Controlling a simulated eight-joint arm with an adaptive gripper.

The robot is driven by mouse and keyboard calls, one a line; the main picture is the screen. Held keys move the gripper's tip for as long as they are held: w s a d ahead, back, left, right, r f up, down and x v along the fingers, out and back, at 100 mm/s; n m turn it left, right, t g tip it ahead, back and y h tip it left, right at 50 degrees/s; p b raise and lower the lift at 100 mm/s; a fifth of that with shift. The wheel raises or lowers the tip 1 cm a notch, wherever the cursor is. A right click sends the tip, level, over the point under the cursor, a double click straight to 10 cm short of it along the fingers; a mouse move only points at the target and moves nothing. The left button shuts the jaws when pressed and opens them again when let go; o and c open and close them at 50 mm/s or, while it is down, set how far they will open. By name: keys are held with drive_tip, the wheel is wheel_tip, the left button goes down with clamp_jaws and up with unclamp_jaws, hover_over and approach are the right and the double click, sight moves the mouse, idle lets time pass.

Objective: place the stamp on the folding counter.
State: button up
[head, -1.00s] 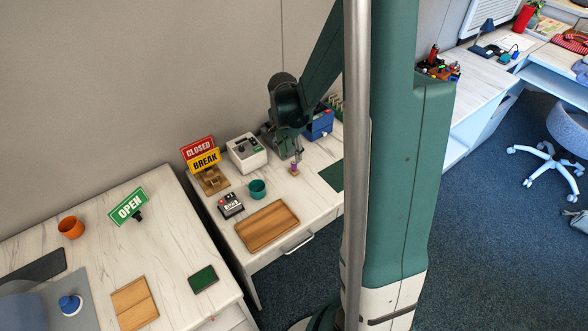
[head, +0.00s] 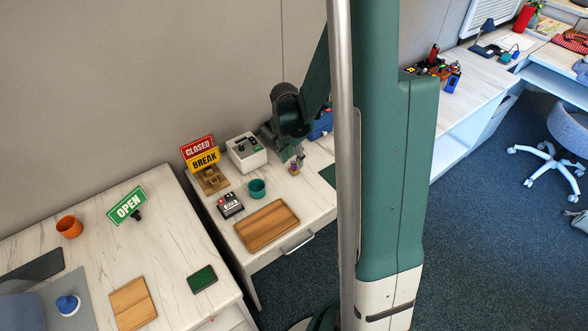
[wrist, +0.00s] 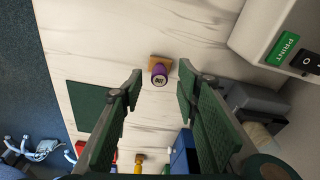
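A stamp with a purple handle and wooden base stands on a white marbled worktop (head: 300,203), in the middle of the head view. In the wrist view the stamp (wrist: 159,77) shows its round "OUT" top. My gripper (wrist: 160,70) is open, with one green finger on each side of the stamp in the picture; I cannot tell the height between them. In the head view my gripper (head: 298,155) is just above and beside the stamp. Several white counters show, including one at the left (head: 85,237); I cannot tell which is the folding counter.
Near the stamp stand a white box printer (head: 246,152), a teal cup (head: 257,189), a wooden tray (head: 266,226) and a CLOSED/BREAK sign (head: 203,160). The left counter holds an orange cup (head: 69,227), an OPEN sign (head: 127,205) and a blue-handled object (head: 67,304).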

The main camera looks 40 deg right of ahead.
sight(294, 162)
drive_tip(key=shift+d+f+b, duration=0.15)
drive_tip(key=shift+f+b, duration=0.05)
drive_tip(key=shift+f, duration=0.7)
drive_tip(key=shift+d+f+b, duration=0.1)
drive_tip(key=shift+f+b, duration=0.05)
drive_tip(key=shift+f, duration=0.75)
drive_tip(key=shift+c, duration=0.4)
clamp_jaws()
